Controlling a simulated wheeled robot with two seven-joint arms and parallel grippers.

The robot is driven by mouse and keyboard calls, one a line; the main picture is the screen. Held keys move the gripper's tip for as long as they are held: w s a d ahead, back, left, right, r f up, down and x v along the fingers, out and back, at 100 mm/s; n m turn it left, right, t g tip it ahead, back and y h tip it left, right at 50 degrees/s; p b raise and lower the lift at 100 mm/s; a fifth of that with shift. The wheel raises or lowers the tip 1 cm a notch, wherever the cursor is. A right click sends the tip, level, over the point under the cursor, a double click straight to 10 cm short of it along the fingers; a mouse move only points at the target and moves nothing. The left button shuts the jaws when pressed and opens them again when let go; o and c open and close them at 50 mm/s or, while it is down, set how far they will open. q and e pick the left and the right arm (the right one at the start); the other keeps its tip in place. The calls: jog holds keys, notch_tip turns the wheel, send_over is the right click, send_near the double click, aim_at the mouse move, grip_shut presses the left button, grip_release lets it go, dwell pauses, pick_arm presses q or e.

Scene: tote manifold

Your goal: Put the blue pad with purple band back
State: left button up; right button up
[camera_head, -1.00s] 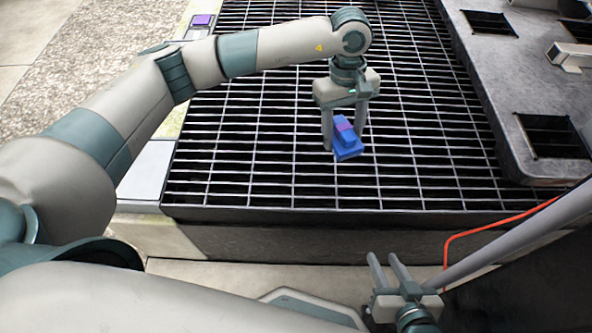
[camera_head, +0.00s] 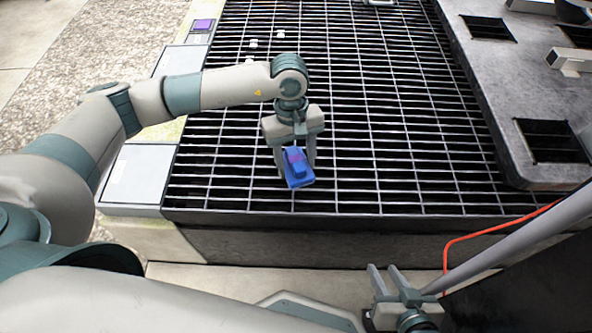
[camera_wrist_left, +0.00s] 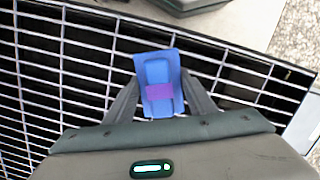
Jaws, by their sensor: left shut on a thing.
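The blue pad with the purple band (camera_head: 299,180) hangs in my left gripper (camera_head: 296,160) above the black grating. The pad has a flat blue base with a raised blue block, and the purple band crosses the block. In the left wrist view the pad (camera_wrist_left: 157,70) sits between the two fingers of my left gripper (camera_wrist_left: 160,98), which are shut on it. The pad is tilted a little in the head view. My right gripper (camera_head: 386,278) is low at the front, with its two fingers apart and nothing seen between them.
The metal grating (camera_head: 380,150) fills the middle. At its left edge lie pale flat plates (camera_head: 140,175) and a small purple square (camera_head: 203,25). A grey slab with square holes (camera_head: 500,95) stands at the right. A red cable (camera_head: 480,232) runs at front right. Small white bits (camera_head: 252,44) lie on the grating.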

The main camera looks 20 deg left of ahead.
pick_arm(q)
jog(key=shift+f, duration=2)
pick_arm(e)
jog(key=shift+w+a+r+t, duration=0.1)
jog(key=shift+w+r+t, duration=0.2)
jog(key=shift+r, duration=0.05)
pick_arm(q)
jog(key=shift+f, duration=0.1)
pick_arm(e)
jog(key=shift+w, duration=0.15)
pick_arm(q)
jog(key=shift+f+b, duration=0.15)
jog(key=shift+b, duration=0.3)
jog(key=shift+f+b, duration=0.2)
jog(key=shift+b, duration=0.1)
jog(key=shift+f, duration=0.15)
jog(key=o, duration=1.4)
pick_arm(e)
jog(key=w+r+t, duration=0.1)
jog(key=a+r+t, duration=0.1)
jog(key=w+a+r+t+y, duration=0.1)
jog(key=r, duration=0.1)
jog(key=shift+w, duration=0.3)
